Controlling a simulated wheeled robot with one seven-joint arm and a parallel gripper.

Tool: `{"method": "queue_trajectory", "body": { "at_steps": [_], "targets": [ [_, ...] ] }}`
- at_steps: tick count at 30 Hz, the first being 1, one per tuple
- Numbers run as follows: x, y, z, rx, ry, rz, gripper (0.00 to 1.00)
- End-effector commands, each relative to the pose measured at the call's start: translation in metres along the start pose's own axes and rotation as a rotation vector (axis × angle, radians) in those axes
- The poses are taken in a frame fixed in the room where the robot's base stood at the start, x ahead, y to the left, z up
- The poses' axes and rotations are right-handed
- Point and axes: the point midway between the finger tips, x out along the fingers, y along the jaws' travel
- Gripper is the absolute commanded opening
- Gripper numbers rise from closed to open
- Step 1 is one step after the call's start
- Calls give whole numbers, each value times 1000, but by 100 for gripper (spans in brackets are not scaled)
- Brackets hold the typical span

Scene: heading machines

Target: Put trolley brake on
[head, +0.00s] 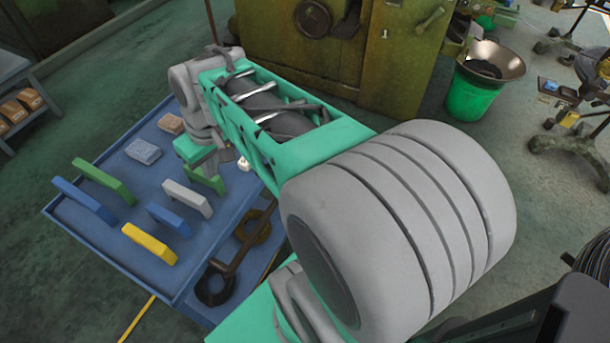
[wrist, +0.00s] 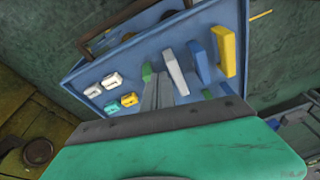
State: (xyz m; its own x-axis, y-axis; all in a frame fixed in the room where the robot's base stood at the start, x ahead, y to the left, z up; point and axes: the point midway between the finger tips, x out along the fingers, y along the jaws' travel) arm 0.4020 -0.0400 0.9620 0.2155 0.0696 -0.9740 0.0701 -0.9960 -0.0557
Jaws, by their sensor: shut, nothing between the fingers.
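The blue trolley (head: 122,212) stands at the left in the head view, its top tray holding upright coloured blocks and small boxes. Its tray rim also shows in the wrist view (wrist: 100,62). I cannot pick out a brake lever or pedal in either view. My gripper (wrist: 155,78) shows in the wrist view as two grey fingers pressed together, shut and empty, pointing at the tray beside a grey block. I cannot tell how high above the tray they are. In the head view my arm reaches over the trolley's right side and hides part of it.
Dark rings joined by a bar (head: 236,248) lie at the trolley's lower right side. An olive machine (head: 400,55) stands behind it. A green bin (head: 475,95) with a metal bowl is at the upper right. A shelf with brown boxes (head: 22,106) is at far left.

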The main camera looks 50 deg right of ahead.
Motion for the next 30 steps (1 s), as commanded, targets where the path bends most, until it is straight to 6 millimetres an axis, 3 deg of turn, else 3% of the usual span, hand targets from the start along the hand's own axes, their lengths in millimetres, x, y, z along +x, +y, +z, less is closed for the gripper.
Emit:
{"method": "queue_trajectory", "body": {
  "at_steps": [1, 2, 3, 5, 6, 9, 12, 15, 17, 26, 30],
  "targets": [
    [21, 41, -12, 14, -25, -32, 0],
    [30, 65, -19, 5, -31, -58, 0],
    [41, 102, -23, -8, -35, -95, 0],
    [60, 161, -20, -31, -25, -147, 0],
    [72, 200, -10, -47, -11, -179, 0],
    [99, 279, 31, -87, 36, -241, 0],
    [117, 327, 72, -123, 82, -274, 0],
    [124, 346, 94, -146, 107, -286, 0],
    [125, 350, 98, -152, 113, -287, 0],
    [125, 350, 98, -150, 113, -287, 0],
    [139, 345, 97, -150, 112, -289, 0]
  ]
}}
